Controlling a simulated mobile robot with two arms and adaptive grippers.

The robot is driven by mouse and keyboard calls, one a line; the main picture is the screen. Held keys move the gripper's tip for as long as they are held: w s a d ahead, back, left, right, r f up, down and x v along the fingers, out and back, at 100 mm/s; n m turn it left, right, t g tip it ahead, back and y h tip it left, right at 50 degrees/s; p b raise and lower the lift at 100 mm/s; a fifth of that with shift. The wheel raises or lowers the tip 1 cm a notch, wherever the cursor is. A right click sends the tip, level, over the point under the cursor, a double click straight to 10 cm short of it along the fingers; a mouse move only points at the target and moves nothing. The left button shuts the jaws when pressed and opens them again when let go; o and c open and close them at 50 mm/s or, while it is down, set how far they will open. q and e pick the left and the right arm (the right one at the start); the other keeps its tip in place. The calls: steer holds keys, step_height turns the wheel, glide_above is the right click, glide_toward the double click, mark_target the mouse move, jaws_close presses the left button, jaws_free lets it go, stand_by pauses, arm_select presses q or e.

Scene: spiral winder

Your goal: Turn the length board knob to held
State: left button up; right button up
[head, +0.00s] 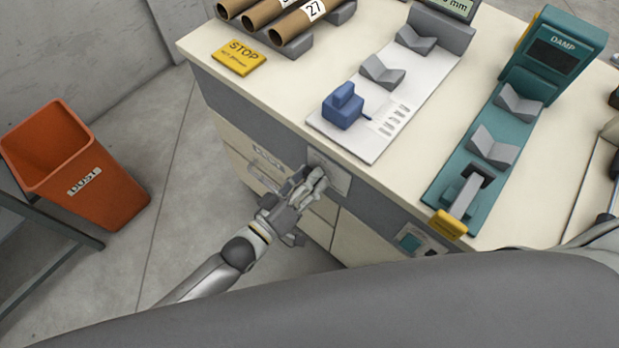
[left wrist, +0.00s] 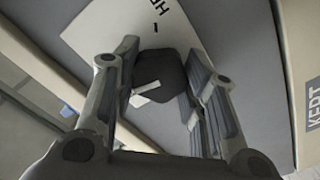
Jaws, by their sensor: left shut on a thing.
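The length board knob (left wrist: 160,72) is a dark round knob with a pale pointer mark, set on a white label plate (left wrist: 88,32) in the left wrist view. Part of a printed word and a tick show on the plate above the knob. The pale mark lies slantwise, toward the knob's lower left, away from that tick. My left gripper (head: 318,176) is shut on the knob at the grey front panel; its fingers (left wrist: 158,98) stand on both sides of it. In the head view the gripper hides the knob, and the plate (head: 340,180) shows beside it. My right gripper is not seen.
The white length board (head: 365,140) with a blue block (head: 343,106) lies on the bench top. A teal DAMP unit (head: 553,55) stands to its right. An orange bin (head: 75,165) stands on the floor.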

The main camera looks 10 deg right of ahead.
arm_select(q)
steer(key=m, duration=2.1)
steer(key=shift+m, duration=0.3)
stand_by(0.4)
steer(key=o, duration=1)
steer(key=v, duration=1.2)
